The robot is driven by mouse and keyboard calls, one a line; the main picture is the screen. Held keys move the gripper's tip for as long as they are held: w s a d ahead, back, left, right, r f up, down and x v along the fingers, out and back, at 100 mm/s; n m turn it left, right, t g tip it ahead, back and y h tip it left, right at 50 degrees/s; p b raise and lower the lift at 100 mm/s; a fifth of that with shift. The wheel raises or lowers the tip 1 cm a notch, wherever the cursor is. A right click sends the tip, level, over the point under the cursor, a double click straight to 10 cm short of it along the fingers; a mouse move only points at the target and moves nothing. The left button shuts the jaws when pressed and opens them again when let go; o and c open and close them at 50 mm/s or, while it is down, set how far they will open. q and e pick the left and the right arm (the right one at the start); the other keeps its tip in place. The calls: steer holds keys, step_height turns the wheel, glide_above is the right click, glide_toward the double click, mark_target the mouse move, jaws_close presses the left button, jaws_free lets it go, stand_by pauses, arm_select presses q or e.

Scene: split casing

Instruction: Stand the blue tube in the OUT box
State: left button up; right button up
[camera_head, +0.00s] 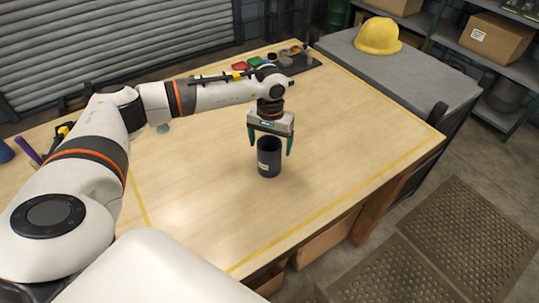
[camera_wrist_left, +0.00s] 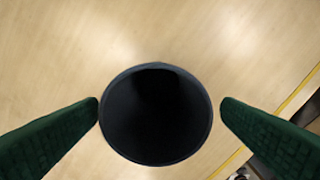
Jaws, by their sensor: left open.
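A dark navy, open-topped tube (camera_head: 269,160) stands upright on the wooden table, with a small pale label low on its side. I take it as the blue tube. My left gripper (camera_head: 270,148) points straight down over it, its green fingers open on either side of the rim. In the left wrist view the round mouth of the tube (camera_wrist_left: 155,114) lies between the two fingertips (camera_wrist_left: 159,110), close to both. Whether they touch it I cannot tell. No box marked OUT can be made out. My right gripper is not in view.
The wooden table (camera_head: 200,215) is clear around the tube, with yellow tape near its edges. A dark tray (camera_head: 293,64) with small coloured parts lies at the back. A purple rod (camera_head: 28,150) is at the far left. A yellow helmet (camera_head: 378,36) rests on a grey cabinet (camera_head: 405,75).

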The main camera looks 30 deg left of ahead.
arm_select(q)
step_height(320, 180, down, 4)
steer(key=p, duration=0.2)
steer(key=shift+a+f+p, duration=0.15)
steer(key=shift+f+p, duration=0.05)
steer(key=shift+p, duration=0.1)
steer(key=shift+f, duration=0.35)
steer(key=shift+c, duration=0.5)
steer(key=c, duration=1.1)
